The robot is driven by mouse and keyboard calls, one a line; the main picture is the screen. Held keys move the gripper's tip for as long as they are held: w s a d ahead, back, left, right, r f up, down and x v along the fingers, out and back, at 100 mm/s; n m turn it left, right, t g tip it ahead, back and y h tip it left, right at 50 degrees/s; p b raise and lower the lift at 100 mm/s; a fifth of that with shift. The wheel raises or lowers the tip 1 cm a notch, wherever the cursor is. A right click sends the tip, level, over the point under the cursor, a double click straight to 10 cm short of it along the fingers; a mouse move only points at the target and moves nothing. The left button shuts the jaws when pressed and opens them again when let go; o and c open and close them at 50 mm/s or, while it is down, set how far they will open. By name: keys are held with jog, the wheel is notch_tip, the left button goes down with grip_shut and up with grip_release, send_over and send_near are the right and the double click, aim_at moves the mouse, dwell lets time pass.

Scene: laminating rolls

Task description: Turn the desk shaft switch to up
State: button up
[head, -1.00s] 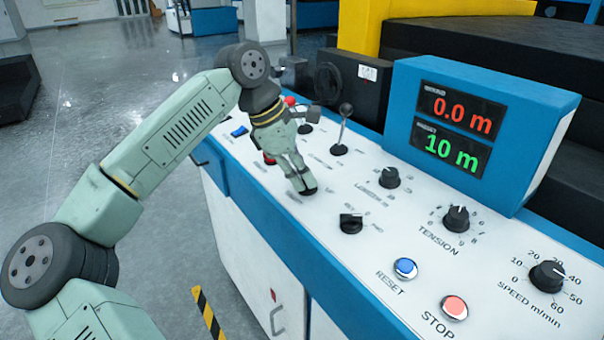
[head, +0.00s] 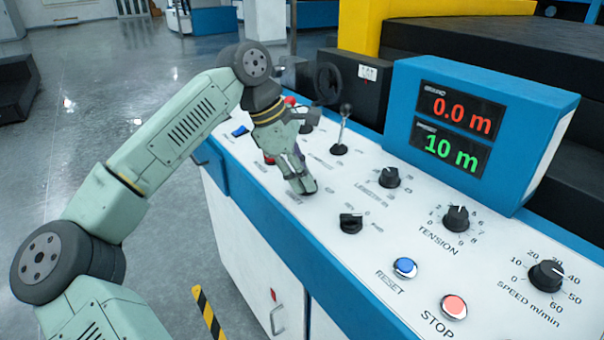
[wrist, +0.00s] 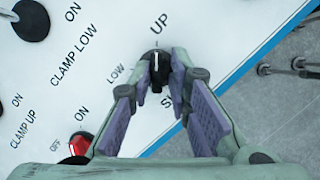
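The shaft switch (wrist: 156,58) is a small black rotary knob with a white mark, in the upper middle of the wrist view. Its label is partly covered by my fingers; "UP" is printed just above it and "LOW" to its left. The white mark points up the picture, roughly toward "UP". My gripper (wrist: 162,66) has its purple-padded fingers on both sides of the knob, apparently closed on it. In the head view my gripper (head: 303,190) reaches down onto the desk and mostly hides the knob.
The sloping white control desk (head: 330,268) carries other controls: a black selector (head: 351,223), a lever (head: 342,130), a tension knob (head: 456,219), a blue reset button (head: 405,267) and a red stop button (head: 453,307). A red-lit switch (wrist: 80,146) lies near my left finger.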

jog(key=shift+o, duration=0.9)
jog(key=shift+w+d+f, duration=0.1)
jog(key=shift+f, duration=0.15)
jog(key=shift+r, duration=0.2)
jog(key=shift+w+a+r, duration=0.1)
jog(key=shift+a+r, duration=0.1)
jog(key=shift+r, duration=0.1)
jog(key=v, duration=1.1)
jog(key=shift+r, duration=0.1)
